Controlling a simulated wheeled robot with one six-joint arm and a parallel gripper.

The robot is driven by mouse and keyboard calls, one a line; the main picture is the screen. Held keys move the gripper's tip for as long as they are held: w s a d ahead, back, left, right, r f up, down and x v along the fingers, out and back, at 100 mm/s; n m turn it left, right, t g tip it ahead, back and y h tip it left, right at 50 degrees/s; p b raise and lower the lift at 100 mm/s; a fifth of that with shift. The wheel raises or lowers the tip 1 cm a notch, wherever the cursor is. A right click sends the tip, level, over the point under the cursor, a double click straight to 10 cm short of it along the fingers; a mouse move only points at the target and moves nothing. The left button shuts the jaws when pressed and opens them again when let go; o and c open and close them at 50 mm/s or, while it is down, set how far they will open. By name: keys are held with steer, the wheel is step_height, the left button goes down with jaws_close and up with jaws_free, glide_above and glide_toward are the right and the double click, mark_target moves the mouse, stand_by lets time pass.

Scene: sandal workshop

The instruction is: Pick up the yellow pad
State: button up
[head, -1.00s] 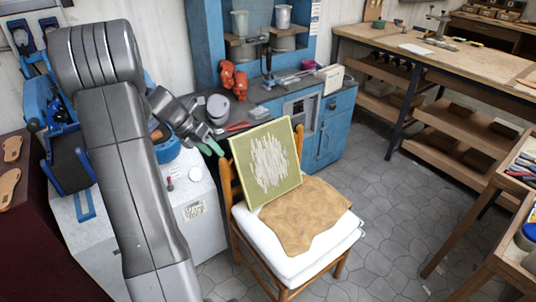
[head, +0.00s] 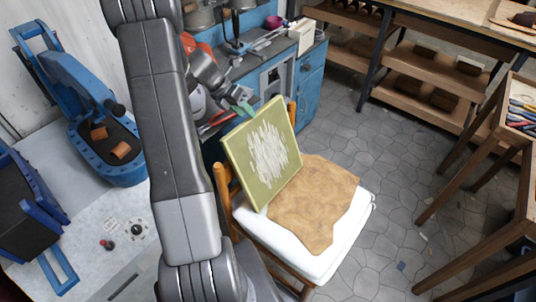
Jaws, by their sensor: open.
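The yellow pad (head: 262,150) is a square yellow-green panel with a rough white patch on its face. In the head view it stands tilted on the wooden chair (head: 226,187), leaning toward the backrest. My gripper (head: 244,108) has greenish fingertips and is just above and behind the pad's upper left edge. It is open, and nothing shows between its fingers. Whether a fingertip touches the pad cannot be told. Part of the gripper and wrist is hidden behind my arm.
A brown leather piece (head: 315,200) lies on the chair's white cushion (head: 345,240), in front of the pad. A blue machine (head: 100,125) stands on the bench at left. A blue cabinet (head: 310,75) is behind. Wooden tables stand at right, with open tiled floor (head: 395,190) between.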

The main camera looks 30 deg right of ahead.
mark_target(254, 122)
steer(key=x, duration=0.5)
steer(key=shift+s+d+f+p, duration=0.15)
steer(key=shift+s+f+p, duration=0.1)
steer(key=shift+s+p, duration=0.15)
steer(key=shift+d+f, duration=0.1)
steer(key=shift+f, duration=0.1)
steer(key=shift+f, duration=0.2)
jaws_close()
stand_by(1.1)
steer(key=shift+w+r, duration=0.15)
steer(key=shift+r, duration=0.05)
